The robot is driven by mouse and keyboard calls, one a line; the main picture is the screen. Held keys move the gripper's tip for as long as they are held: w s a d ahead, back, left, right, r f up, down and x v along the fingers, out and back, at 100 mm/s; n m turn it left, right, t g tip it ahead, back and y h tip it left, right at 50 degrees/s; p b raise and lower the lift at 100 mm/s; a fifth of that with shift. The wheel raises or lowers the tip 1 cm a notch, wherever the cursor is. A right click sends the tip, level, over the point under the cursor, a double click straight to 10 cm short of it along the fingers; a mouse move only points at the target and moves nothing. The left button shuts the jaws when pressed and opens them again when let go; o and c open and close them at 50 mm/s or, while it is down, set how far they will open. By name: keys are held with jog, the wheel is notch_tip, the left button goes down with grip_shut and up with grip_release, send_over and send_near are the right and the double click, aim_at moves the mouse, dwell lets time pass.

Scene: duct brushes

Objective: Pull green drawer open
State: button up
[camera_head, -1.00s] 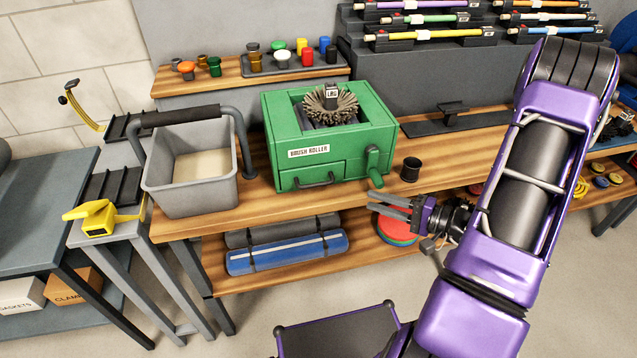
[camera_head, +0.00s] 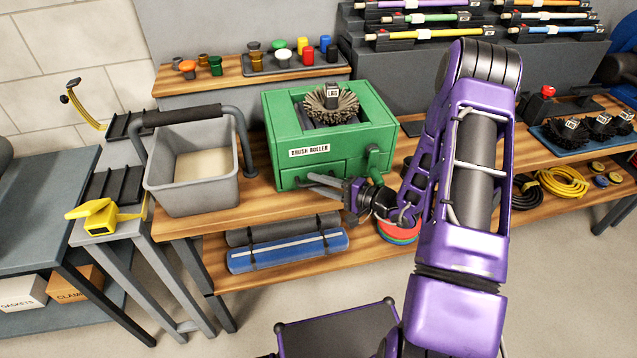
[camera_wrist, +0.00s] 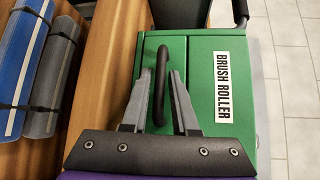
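The green drawer (camera_head: 293,176) is set in the lower front of the green brush roller box (camera_head: 385,130) and looks shut. In the wrist view the drawer front (camera_wrist: 172,50) carries a dark curved handle (camera_wrist: 159,85). My gripper (camera_head: 315,184) is in front of the drawer and hides the handle in the head view. In the wrist view my gripper (camera_wrist: 161,75) is open, with one finger on each side of the handle. The fingers look apart from the handle; how deep they reach around it is unclear.
A green crank (camera_head: 374,160) sticks out beside the drawer, close to my wrist. A grey bin (camera_head: 190,190) stands to the left on the wooden bench. A blue roll (camera_head: 288,250) and a grey roll lie on the shelf below. The floor in front is mostly clear.

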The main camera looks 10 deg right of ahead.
grip_shut()
dwell(1.4)
